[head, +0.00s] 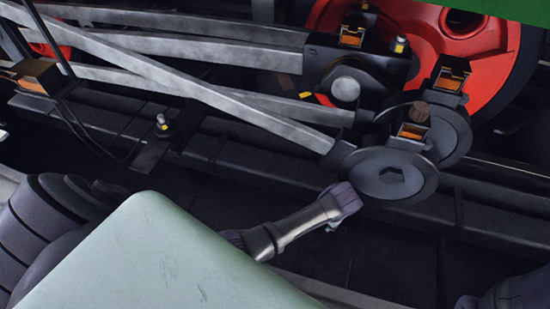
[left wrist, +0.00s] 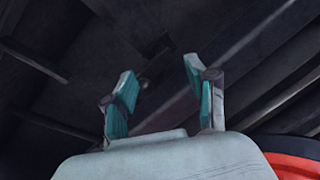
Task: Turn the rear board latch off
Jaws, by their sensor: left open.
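I cannot make out the rear board latch in either view. In the left wrist view my left gripper (left wrist: 160,87) is open. Its two teal-padded fingers stand apart, with nothing between them. Dark beams and panels lie beyond the fingertips, and I cannot tell how far away they are. My right gripper does not show.
A red wheel (head: 408,45) stands at the upper right. Grey steel rods (head: 215,95) run from the left to dark crank discs (head: 388,177). Small brass-coloured oil boxes sit on the rod ends. A dark frame beam (head: 225,155) runs below the rods. A red curved edge (left wrist: 295,165) shows in the wrist view.

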